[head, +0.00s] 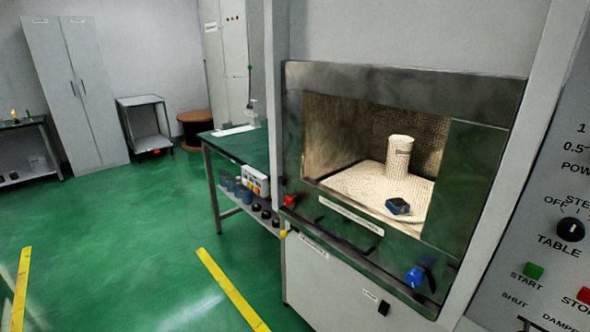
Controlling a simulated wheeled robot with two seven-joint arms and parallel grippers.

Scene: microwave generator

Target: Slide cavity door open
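The microwave cavity (372,145) is at the right of the head view, set in a dark metal front frame (400,88). Its lit inside shows through a wide window with a fine mesh-like pattern. A pale upright cylinder (399,157) stands inside, with a small dark blue block (398,206) in front of it. I cannot tell clearly whether the door covers the opening. A dark strip with a white label (350,215) runs below the window. A blue knob (414,277) is at the lower right and a red knob (290,200) at the lower left. Neither gripper is in view.
A control panel (550,200) with a table knob (570,229) and start button (534,270) is at the far right. A green-topped bench (236,148) stands left of the cabinet. The green floor (130,240) at left is clear, with yellow stripes.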

